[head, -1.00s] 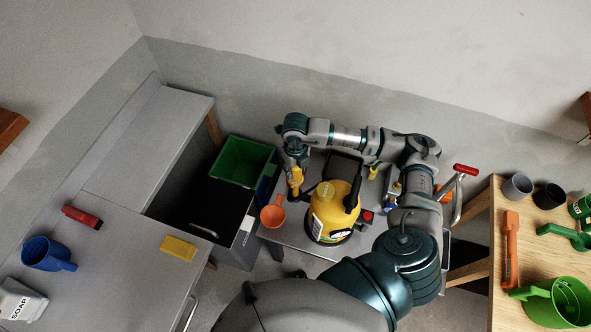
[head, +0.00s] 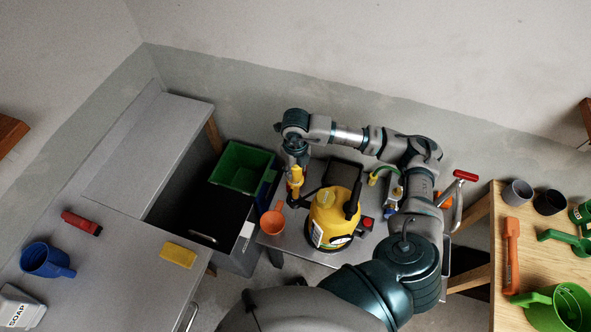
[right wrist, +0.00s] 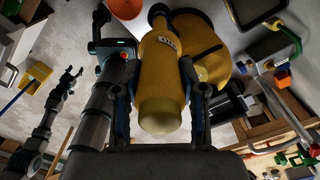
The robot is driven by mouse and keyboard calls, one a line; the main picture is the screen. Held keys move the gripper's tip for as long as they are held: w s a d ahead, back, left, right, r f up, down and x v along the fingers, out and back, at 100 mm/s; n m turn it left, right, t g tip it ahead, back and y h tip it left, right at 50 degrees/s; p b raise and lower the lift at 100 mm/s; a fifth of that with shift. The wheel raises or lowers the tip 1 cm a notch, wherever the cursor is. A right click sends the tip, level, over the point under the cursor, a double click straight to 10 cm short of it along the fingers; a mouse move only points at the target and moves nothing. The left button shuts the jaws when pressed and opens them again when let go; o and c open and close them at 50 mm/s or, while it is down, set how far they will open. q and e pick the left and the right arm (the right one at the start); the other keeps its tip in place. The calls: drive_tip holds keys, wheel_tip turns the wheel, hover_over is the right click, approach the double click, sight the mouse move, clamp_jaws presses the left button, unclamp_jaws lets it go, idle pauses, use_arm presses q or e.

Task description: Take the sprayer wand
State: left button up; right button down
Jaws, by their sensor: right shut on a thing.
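The yellow sprayer (head: 326,214) stands on a low grey table in the head view, with a black handle on its right side. My right gripper (head: 295,176) is left of the sprayer and just above the table. In the right wrist view, my right gripper (right wrist: 160,108) is shut on a yellow, rounded handle with a dark end and a small label, apparently the sprayer wand (right wrist: 163,80). The sprayer's body (right wrist: 202,45) shows behind it. A small claw, seemingly my left gripper (right wrist: 72,78), shows at left; its opening is unclear. It is outside the head view.
An orange cup (head: 272,222) stands close to the wand. A green bin (head: 240,168) and a black box (head: 214,214) are at left. A grey bench (head: 120,245) fills the left. A wooden table (head: 540,262) with green and orange items stands at right.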

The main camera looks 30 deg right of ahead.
drive_tip(key=shift+r, duration=0.55)
drive_tip(key=shift+r+p, duration=1.1)
drive_tip(key=shift+r, duration=0.8)
